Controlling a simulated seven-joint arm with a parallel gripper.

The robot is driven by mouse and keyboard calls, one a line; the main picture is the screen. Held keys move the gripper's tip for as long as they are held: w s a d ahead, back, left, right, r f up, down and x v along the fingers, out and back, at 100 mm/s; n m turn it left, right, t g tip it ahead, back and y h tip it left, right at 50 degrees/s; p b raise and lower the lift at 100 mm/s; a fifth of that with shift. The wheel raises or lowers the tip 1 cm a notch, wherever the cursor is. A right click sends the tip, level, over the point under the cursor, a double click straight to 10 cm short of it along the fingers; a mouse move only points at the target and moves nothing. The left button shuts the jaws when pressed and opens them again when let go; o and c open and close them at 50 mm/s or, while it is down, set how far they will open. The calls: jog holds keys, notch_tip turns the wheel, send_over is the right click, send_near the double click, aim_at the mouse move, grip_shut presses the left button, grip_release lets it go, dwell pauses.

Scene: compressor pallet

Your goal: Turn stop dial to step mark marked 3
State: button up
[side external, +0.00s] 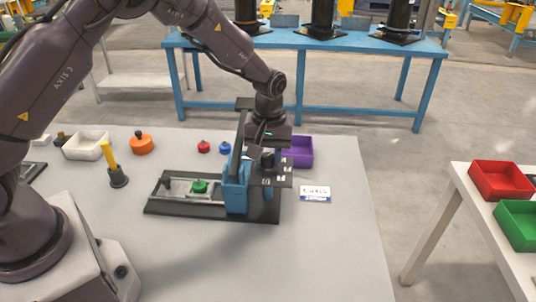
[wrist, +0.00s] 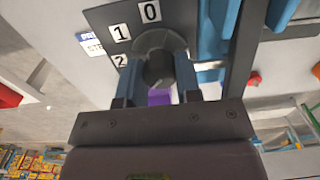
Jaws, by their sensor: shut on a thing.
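The stop dial (wrist: 160,68) is a dark round knob with a wider collar. It sits on a dark plate (wrist: 103,20) with white step marks reading 0 (wrist: 150,11), 1 (wrist: 121,32) and 2 (wrist: 120,60). I cannot make out a mark 3 in the wrist view. My gripper (wrist: 159,75) is shut on the dial, one finger on each side of it. In the side view my gripper (side external: 267,152) comes down from above onto the dial at the right end of the fixture. The marks on the plate (side external: 284,180) are too small to read there.
The fixture has a blue block (side external: 236,190) and a green knob (side external: 200,186) on its dark base (side external: 160,208). A purple bin (side external: 300,152) stands behind. Red (side external: 203,146) and blue (side external: 225,148) knobs and an orange part (side external: 141,143) lie behind left. The table's front right is clear.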

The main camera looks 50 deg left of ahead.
aim_at(269, 155)
jog(key=shift+w+r, duration=0.1)
jog(key=o, duration=0.9)
notch_tip(269, 155, up, 13)
jog(key=shift+f, duration=0.1)
